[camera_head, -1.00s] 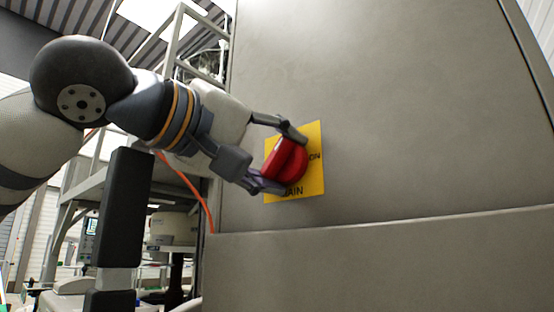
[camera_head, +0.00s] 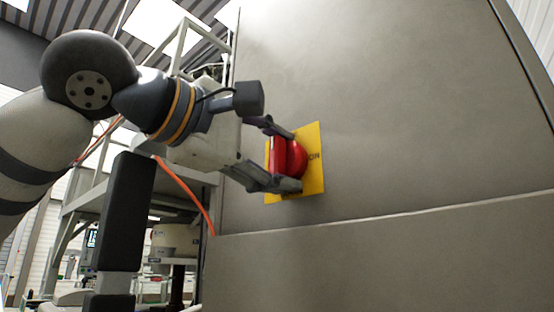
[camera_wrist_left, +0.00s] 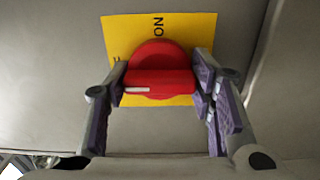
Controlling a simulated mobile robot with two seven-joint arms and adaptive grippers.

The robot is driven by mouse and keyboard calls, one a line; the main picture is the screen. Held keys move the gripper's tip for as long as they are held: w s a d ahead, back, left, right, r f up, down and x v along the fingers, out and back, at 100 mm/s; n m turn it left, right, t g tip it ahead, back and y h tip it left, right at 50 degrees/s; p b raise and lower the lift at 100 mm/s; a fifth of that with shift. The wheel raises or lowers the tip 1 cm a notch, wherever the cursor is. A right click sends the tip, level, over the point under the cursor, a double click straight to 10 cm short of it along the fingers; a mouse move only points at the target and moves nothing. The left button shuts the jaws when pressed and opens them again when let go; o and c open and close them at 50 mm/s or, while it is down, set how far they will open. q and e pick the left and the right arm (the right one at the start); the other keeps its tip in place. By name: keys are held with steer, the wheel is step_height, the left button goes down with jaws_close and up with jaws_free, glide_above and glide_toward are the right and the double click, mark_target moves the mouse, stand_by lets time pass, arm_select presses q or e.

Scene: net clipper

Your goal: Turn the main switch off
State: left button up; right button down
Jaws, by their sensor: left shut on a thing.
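The main switch is a round red knob (camera_head: 291,158) with a raised handle bar, on a yellow plate (camera_head: 315,172) on a grey cabinet front. In the head view the bar stands about upright. My left gripper (camera_head: 279,156) is shut on the knob, one finger above and one below. In the left wrist view the knob (camera_wrist_left: 158,72) sits between the fingers of the gripper (camera_wrist_left: 162,84), and a white mark shows at the bar's left end. "ON" is readable on the plate (camera_wrist_left: 185,28); the other lettering is mostly hidden. My right gripper is not in view.
The cabinet's flat grey face (camera_head: 400,110) fills the right side, with a ledge (camera_head: 380,220) below the switch. A metal frame (camera_head: 180,50) and an orange cable (camera_head: 190,192) are behind my arm at the left. The space right of the switch is clear.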

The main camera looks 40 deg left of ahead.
arm_select(q)
steer(key=shift+n, duration=0.3)
steer(key=o, duration=1.2)
steer(key=s, duration=0.8)
steer(key=s+a, duration=0.1)
steer(key=s, duration=0.3)
